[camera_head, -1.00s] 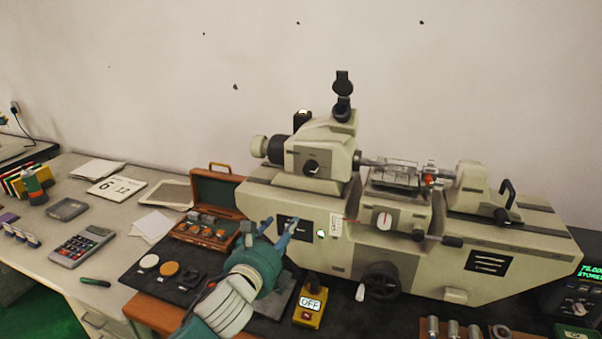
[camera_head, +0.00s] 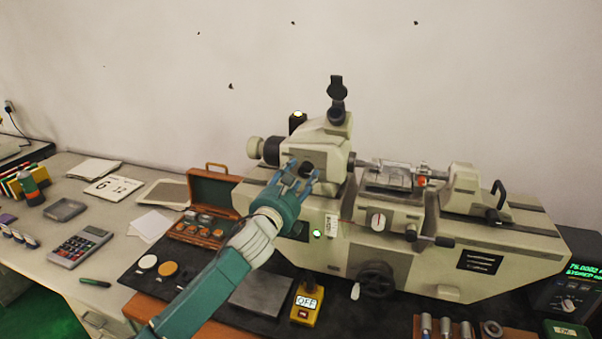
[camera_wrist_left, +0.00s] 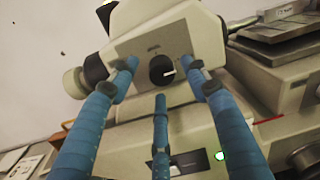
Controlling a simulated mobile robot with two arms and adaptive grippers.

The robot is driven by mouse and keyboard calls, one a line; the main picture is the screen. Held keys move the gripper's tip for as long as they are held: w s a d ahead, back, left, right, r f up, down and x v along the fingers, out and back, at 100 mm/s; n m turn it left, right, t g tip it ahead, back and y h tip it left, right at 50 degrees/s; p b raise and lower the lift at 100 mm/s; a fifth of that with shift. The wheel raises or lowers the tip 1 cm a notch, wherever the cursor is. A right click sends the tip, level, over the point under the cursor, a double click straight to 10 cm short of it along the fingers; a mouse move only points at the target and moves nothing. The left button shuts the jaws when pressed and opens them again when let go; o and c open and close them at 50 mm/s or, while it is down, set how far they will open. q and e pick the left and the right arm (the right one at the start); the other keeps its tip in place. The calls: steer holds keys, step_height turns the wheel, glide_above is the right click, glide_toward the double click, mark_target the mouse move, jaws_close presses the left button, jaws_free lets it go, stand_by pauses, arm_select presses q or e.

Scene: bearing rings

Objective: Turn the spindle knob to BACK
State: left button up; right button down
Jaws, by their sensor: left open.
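The spindle knob (camera_wrist_left: 162,69) is a round black knob with a white pointer line on the front plate of the cream machine head. In the left wrist view its line points to the right. In the head view the knob (camera_head: 306,169) is partly behind my fingers. My left gripper (camera_head: 298,176) is open, its blue fingers in front of the knob and spread around it. In the left wrist view my left gripper (camera_wrist_left: 160,80) shows three fingers apart, and I see no contact with the knob. My right gripper is not in view.
The cream machine (camera_head: 400,262) fills the right of the bench. An orange case (camera_head: 214,190) with small parts is open at the left. A yellow switch box marked OFF (camera_head: 306,303) stands in front. A calculator (camera_head: 80,246) lies farther left.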

arm_select(q)
steer(key=shift+w+d, duration=0.25)
steer(key=shift+w, duration=0.25)
steer(key=c, duration=1)
steer(key=shift+c, duration=0.6)
